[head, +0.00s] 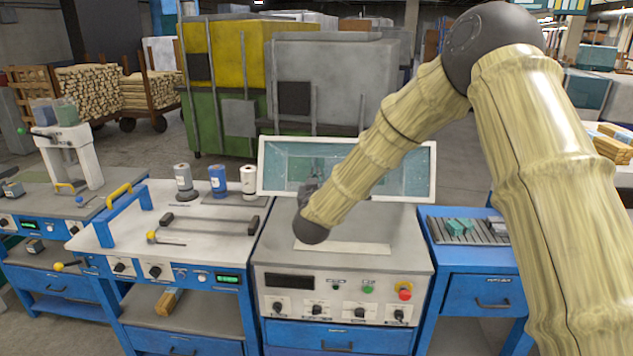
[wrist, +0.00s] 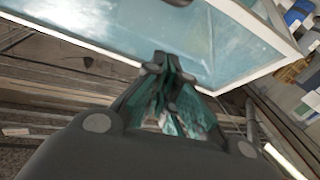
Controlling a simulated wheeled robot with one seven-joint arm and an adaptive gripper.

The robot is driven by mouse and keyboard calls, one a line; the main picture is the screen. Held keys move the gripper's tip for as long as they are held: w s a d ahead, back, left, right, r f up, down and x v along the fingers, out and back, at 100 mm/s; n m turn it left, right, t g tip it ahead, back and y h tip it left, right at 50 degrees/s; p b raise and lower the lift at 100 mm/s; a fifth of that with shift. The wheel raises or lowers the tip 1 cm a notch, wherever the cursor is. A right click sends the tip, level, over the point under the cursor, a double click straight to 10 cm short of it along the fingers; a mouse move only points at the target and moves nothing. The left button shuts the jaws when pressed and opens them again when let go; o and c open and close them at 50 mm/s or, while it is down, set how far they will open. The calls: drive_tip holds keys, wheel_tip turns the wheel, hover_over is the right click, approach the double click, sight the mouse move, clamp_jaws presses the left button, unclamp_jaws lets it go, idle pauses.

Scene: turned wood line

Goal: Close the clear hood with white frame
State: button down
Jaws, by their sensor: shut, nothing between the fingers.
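The clear hood with white frame (head: 421,172) stands raised at the back of the grey machine (head: 343,262), with its clear pane facing me. My gripper (head: 313,180) is in front of the left half of the pane, and my forearm crosses the pane's middle and hides part of it. In the wrist view the hood (wrist: 225,40) fills the top, and the fingertips (wrist: 165,62) are shut with nothing between them. They overlap the lower white edge of the hood in that view; I cannot tell whether they touch it.
The machine's front carries knobs and a red button (head: 404,291). A white-topped bench (head: 150,225) with bottles and a long handle stands to the left. A blue bench with a ribbed tray (head: 470,228) stands to the right. Tall cabinets (head: 325,90) stand behind.

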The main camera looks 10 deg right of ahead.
drive_tip(key=f+p, duration=0.1)
drive_tip(key=w+f, duration=0.1)
drive_tip(key=d+f+p, duration=0.1)
drive_tip(key=shift+w+f+p, duration=0.2)
drive_tip(key=shift+f+p, duration=0.1)
drive_tip(key=shift+f, duration=0.1)
drive_tip(key=shift+a, duration=0.1)
idle(0.4)
